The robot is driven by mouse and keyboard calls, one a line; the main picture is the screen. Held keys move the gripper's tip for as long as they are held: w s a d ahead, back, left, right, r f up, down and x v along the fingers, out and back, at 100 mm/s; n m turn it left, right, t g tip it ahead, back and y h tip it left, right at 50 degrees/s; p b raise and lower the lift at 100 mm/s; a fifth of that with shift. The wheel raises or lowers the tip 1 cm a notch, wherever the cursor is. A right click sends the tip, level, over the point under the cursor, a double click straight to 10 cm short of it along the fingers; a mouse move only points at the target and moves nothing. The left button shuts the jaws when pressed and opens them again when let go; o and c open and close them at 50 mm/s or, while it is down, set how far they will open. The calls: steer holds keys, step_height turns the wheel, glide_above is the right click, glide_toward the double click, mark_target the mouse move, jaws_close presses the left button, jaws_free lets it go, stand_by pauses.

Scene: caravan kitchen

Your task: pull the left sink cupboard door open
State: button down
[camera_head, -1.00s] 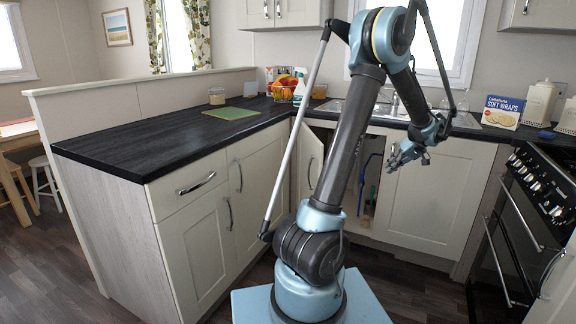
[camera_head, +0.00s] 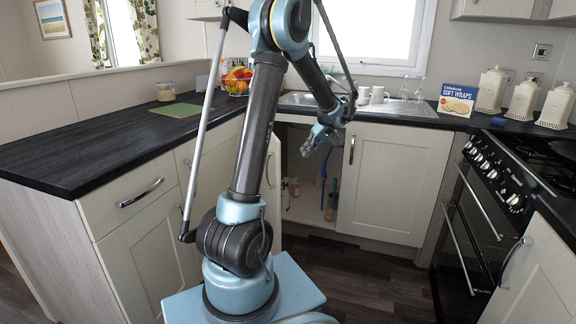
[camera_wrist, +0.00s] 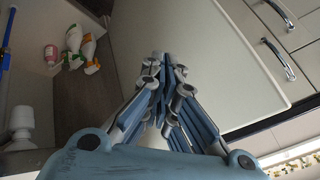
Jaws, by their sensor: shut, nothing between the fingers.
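The left sink cupboard door (camera_head: 273,180) stands open at the corner, swung out toward the left units. Its upright handle (camera_head: 268,170) shows beside my arm, and my arm hides part of the door. In the wrist view the door's pale panel (camera_wrist: 215,60) fills the middle. My gripper (camera_head: 307,153) is shut and empty, in front of the open cupboard. In the wrist view its closed fingers (camera_wrist: 165,62) lie over the door panel; I cannot tell whether they touch it.
Bottles (camera_wrist: 80,48) stand inside the cupboard. The right sink door (camera_head: 395,185) is shut. Drawer units (camera_head: 140,195) with handles stand close on the left, the oven (camera_head: 480,220) on the right. Clear floor (camera_head: 375,285) lies in front of the right door.

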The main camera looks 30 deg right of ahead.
steer(key=w+a+f, duration=0.5)
steer(key=a+f, duration=0.2)
steer(key=f, duration=0.1)
steer(key=shift+w+a, duration=0.3)
steer(key=shift+a, duration=0.1)
stand_by(0.3)
